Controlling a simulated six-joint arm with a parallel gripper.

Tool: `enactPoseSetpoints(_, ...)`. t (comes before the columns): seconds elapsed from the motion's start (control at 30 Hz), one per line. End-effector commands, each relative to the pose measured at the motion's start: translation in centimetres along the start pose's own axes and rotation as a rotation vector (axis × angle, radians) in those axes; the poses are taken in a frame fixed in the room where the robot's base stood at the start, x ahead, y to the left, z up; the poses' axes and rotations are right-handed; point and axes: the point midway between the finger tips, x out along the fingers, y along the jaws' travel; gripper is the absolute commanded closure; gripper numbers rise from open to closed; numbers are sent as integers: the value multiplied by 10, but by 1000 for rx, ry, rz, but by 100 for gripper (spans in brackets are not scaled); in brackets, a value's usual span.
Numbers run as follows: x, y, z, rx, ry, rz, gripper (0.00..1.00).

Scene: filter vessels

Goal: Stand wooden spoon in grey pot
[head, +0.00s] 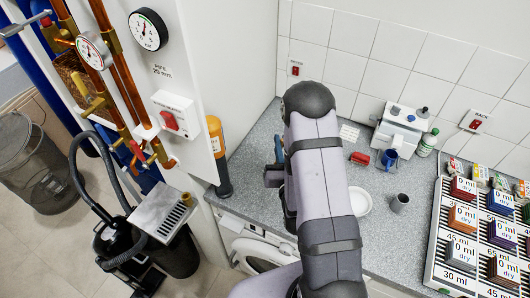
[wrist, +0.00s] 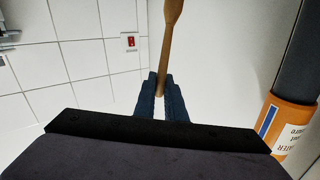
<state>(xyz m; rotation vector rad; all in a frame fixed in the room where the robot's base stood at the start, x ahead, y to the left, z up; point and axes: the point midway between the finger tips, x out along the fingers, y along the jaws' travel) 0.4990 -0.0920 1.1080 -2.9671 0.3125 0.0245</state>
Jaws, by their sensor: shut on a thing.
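The wooden spoon (wrist: 168,45) is held in my gripper (wrist: 160,83), with the dark blue fingers closed on the lower end of its handle in the wrist view. The spoon runs up from the fingers and its upper end is cut off by the frame edge. In the head view my arm hides the spoon and most of the gripper. The grey pot (head: 400,203) is small and stands upright on the speckled counter, right of my arm and apart from it.
A white dish (head: 359,201) lies left of the pot. Behind are a red object (head: 360,158), a blue mug (head: 389,159), a white device (head: 401,129) and a green-capped bottle (head: 427,143). A tiered rack (head: 433,255) stands right. An orange-and-grey cylinder (head: 218,155) stands left.

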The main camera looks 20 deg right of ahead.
Motion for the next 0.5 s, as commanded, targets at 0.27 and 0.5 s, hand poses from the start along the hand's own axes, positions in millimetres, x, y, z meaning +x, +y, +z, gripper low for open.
enactPoseSetpoints(0.27,2,110,-65,-18,51,263,100)
enactPoseSetpoints(0.5,-21,202,-112,-29,85,527,100)
